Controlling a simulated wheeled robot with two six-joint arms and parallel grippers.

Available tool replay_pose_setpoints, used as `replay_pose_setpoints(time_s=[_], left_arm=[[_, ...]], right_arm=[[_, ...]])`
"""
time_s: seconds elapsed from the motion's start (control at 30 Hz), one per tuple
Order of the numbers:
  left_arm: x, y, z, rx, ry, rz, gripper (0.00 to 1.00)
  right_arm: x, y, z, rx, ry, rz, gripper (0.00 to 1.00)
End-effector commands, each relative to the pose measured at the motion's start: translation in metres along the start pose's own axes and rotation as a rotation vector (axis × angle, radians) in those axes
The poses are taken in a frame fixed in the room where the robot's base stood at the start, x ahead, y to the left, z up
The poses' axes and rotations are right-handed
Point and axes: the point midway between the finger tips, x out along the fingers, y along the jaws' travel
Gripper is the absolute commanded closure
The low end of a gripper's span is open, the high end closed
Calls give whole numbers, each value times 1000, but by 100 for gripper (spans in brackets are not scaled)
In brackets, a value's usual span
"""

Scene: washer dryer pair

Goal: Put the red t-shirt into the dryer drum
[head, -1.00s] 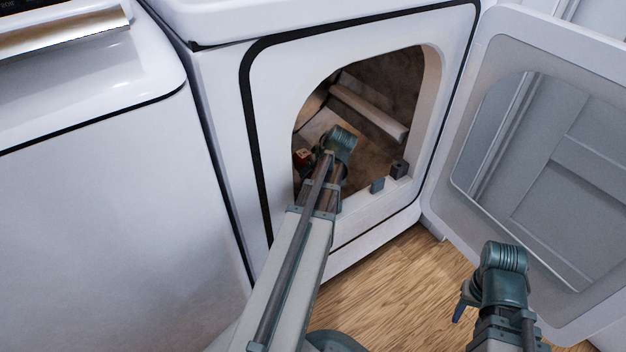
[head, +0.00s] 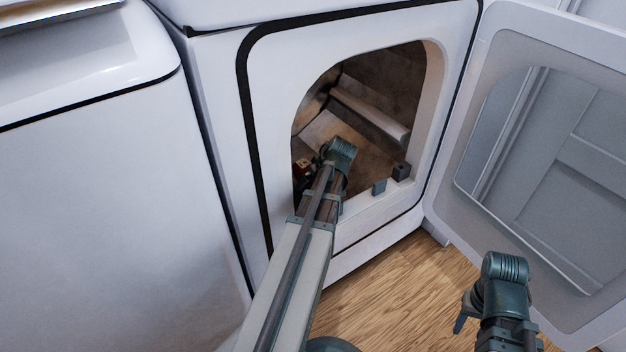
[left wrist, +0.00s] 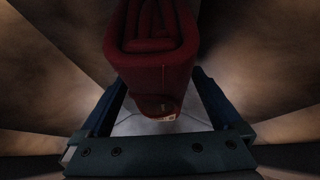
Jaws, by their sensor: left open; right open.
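The red t-shirt (left wrist: 155,75) is a folded dark red bundle in the left wrist view, between the spread fingers of my left gripper (left wrist: 160,92). The fingers stand on either side of it; contact is unclear. In the head view my left arm reaches through the open dryer door into the dryer drum (head: 375,85), its wrist (head: 340,152) inside. A small dark red patch shows left of the wrist, and I cannot tell if it is the shirt. The left fingertips are hidden there. My right gripper (head: 465,312) is open and empty, outside, low in front of the dryer door (head: 470,120).
The dryer's white front (head: 275,80) frames the opening, with two small dark blocks on its lower right lip. A pale baffle (head: 370,115) crosses the drum. The white washer (head: 90,210) stands at left. Wooden floor (head: 395,290) is free between the arms.

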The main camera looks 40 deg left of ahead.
Motion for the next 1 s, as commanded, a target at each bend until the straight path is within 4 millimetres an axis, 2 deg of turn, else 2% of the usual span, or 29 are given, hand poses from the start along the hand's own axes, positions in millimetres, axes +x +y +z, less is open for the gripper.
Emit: replay_pose_setpoints(time_s=[0.17, 0.27, 0.7, 1.0], left_arm=[[-3, 0, -2, 0, 0, 0, 0], [-12, 0, -3, 1, 0, 0, 0], [-88, -1, -5, 1, 0, 1, 0], [-118, 0, -3, 0, 0, 0, 0]], right_arm=[[-3, 0, 0, 0, 0, 0, 50], [-12, 1, 1, 0, 0, 0, 50], [-76, 8, 4, 0, -2, 0, 50], [-100, 10, 6, 0, -4, 0, 50]])
